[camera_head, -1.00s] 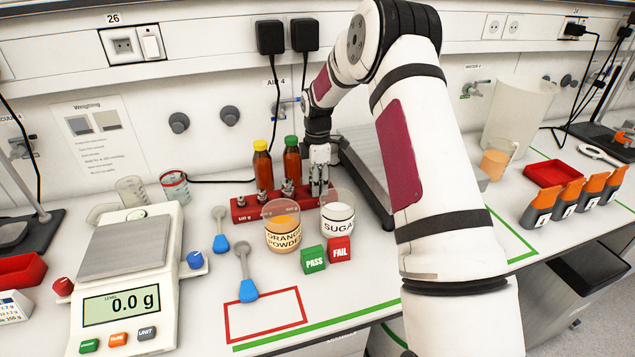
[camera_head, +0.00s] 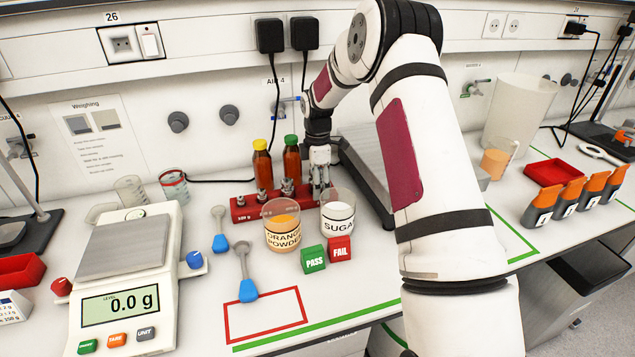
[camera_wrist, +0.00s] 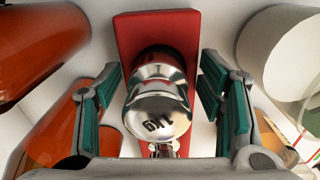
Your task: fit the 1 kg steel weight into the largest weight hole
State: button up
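The steel weight (camera_wrist: 157,100), marked 1 kg, is shiny and round, and sits over the red weight block (camera_wrist: 150,30) in the wrist view. How deep it sits in a hole is hidden. My gripper (camera_wrist: 163,95) is open around it, with the teal pads on both sides and gaps showing between pads and steel. In the head view my gripper (camera_head: 320,180) points down at the right end of the red block (camera_head: 241,210) and hides the weight there. Smaller steel weights (camera_head: 288,189) stand further left on the block.
Two brown bottles (camera_head: 292,160) stand right behind the block. The orange powder beaker (camera_head: 282,238) and sugar beaker (camera_head: 338,225) stand close in front. The balance (camera_head: 125,260) is at left, reading 0.0 g.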

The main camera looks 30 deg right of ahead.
notch_tip(320, 180, up, 11)
jog(key=shift+f, duration=0.1)
jog(key=shift+a+r, duration=0.1)
jog(key=shift+r, duration=0.65)
jog(key=s+a+r+m+t+h, duration=0.1)
jog(key=s+a+r+m, duration=0.2)
jog(key=s+a+r, duration=0.35)
jog(key=s+a+r+m+t, duration=0.1)
jog(key=s+a+r+m, duration=0.3)
jog(key=s+r, duration=0.55)
jog(key=s+a+f+m+t, duration=0.1)
jog(key=s+a+m, duration=0.2)
jog(key=s, duration=0.7)
jog(key=s+a+f+m+t+y, duration=0.1)
jog(key=s+m, duration=0.4)
jog(key=s, duration=0.6)
jog(key=shift+a+t, duration=0.6)
jog(key=shift+a, duration=0.35)
